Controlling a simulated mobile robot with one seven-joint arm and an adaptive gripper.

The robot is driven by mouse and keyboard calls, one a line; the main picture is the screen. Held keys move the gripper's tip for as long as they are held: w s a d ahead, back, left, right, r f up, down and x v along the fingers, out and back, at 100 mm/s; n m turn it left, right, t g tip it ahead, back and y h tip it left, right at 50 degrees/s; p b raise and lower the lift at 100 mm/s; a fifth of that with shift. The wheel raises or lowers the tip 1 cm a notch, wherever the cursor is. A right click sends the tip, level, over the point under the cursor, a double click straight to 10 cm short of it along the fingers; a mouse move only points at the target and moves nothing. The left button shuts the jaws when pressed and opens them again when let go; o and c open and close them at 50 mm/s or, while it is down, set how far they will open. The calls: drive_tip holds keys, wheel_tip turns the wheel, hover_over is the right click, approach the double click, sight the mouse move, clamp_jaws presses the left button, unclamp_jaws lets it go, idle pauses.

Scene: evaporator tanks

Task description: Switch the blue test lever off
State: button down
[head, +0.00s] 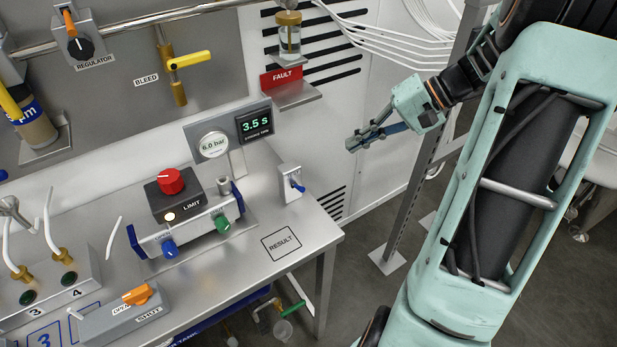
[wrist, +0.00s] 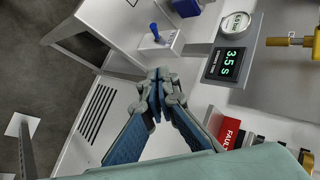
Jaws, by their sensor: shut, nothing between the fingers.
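A small blue lever (head: 298,185) sits on the front of a white box (head: 289,178) near the bench's right end. In the head view it points down and to the right. In the wrist view the lever (wrist: 155,33) stands out from the box (wrist: 163,46) above my fingertips. My gripper (head: 352,144) is shut and empty, up and to the right of the lever in the head view and apart from it. Its fingertips (wrist: 157,75) meet in the wrist view. No label on the lever is readable.
A 3.5 S display (head: 255,123) and a 6.0 bar gauge (head: 214,144) stand behind the bench. Left of the box is a LIMIT unit (head: 192,204) with a red knob and blue and green valve handles. The bench around the RESULT square (head: 281,243) is clear.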

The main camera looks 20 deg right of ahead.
approach(298, 184)
drive_tip(key=w+f, duration=0.2)
drive_tip(key=w, duration=0.1)
drive_tip(key=a, duration=0.1)
drive_tip(key=s+a+f, duration=0.1)
drive_tip(key=a, duration=0.1)
drive_tip(key=shift+s+f+p, duration=0.25)
drive_tip(key=shift+s+p, duration=0.05)
drive_tip(key=shift+p, duration=0.05)
drive_tip(key=shift+s+a+f, duration=0.2)
drive_tip(key=shift+a+f, duration=0.05)
drive_tip(key=shift+a, duration=0.1)
drive_tip(key=shift+s+f+b, duration=0.1)
drive_tip(key=shift+f+b, duration=0.15)
drive_tip(key=shift+b, duration=0.6)
